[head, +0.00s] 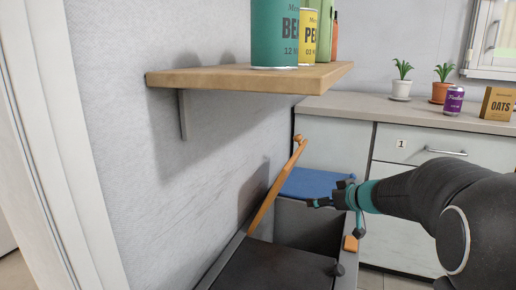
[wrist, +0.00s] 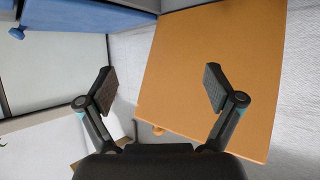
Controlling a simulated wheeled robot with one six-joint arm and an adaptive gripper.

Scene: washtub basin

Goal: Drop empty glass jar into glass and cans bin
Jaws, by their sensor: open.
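My gripper (head: 338,213) is open over the row of bins in the head view. In the wrist view its two fingers (wrist: 159,88) are spread wide with nothing between them. An orange bin lid (head: 276,190) stands raised and tilted in the head view. It appears as a broad orange panel (wrist: 212,62) beyond the fingers in the wrist view. A blue lid (head: 318,184) lies behind it, and a dark lid (head: 275,266) is in front. Between them is an open dark bin space (head: 305,222); its inside bottom is hidden. No glass jar shows, and no bin label is readable.
A wooden shelf (head: 235,79) with several cans, including a teal one (head: 275,35), hangs above the bins. A counter (head: 400,108) at the back holds potted plants, a purple can (head: 454,100) and an oats box (head: 497,104). The wall stands close on the left.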

